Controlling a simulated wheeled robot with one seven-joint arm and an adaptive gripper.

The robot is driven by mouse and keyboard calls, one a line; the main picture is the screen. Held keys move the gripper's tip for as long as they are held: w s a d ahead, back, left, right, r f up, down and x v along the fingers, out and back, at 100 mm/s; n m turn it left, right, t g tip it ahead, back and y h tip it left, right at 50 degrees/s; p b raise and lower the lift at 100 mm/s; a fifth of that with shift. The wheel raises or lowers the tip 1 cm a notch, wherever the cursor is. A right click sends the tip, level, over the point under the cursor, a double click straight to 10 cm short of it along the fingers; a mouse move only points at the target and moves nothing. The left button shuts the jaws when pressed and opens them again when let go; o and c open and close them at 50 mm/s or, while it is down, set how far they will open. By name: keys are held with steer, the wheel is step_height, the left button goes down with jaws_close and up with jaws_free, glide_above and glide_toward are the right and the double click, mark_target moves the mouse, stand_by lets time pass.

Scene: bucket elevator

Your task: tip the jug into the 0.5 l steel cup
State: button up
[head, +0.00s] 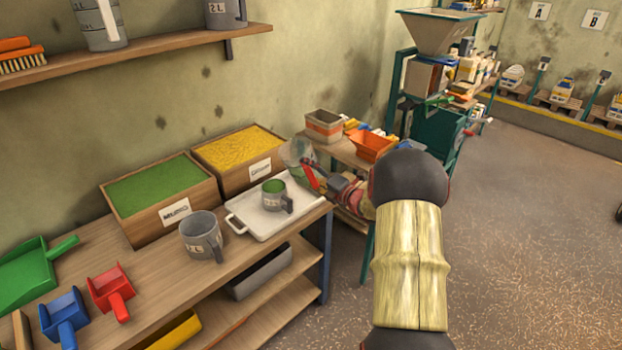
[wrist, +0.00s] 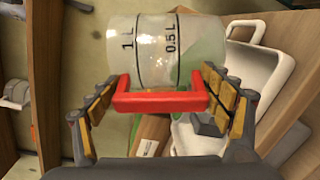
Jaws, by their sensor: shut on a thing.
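The jug (head: 299,153) is clear, with a red handle and marks "1" and "0.5 L" that show in the wrist view (wrist: 150,50). My gripper (wrist: 158,92) is shut on the red handle, one finger at each side. In the head view my gripper (head: 326,184) holds the jug above the tray's far right corner, and the jug looks tilted. The small steel cup (head: 284,203) stands upright on the white tray (head: 248,222), left of and below the jug. Green material shows in the cup. Green also shows through the jug wall; whether it is inside cannot be told.
A larger grey cup (head: 198,240) stands on the bench left of the tray. Behind are wooden boxes of green (head: 150,235) and yellow (head: 208,185) material. Red (head: 110,290) and blue (head: 64,318) scoops lie at front left. An orange bin (head: 371,146) stands to the right.

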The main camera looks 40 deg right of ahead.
mark_target(304, 155)
step_height(304, 155, up, 3)
steer(key=shift+f+m+p, duration=0.15)
steer(key=shift+m+p, duration=0.3)
steer(key=shift+m, duration=0.05)
steer(key=m+b, duration=0.1)
steer(key=f+m+t+b, duration=0.1)
steer(key=shift+a+f+m, duration=0.2)
steer(key=shift+f+m, duration=0.05)
steer(key=shift+m, duration=0.15)
steer(key=shift+r, duration=0.1)
steer(key=shift+r+p, duration=0.4)
steer(key=shift+r, duration=1.8)
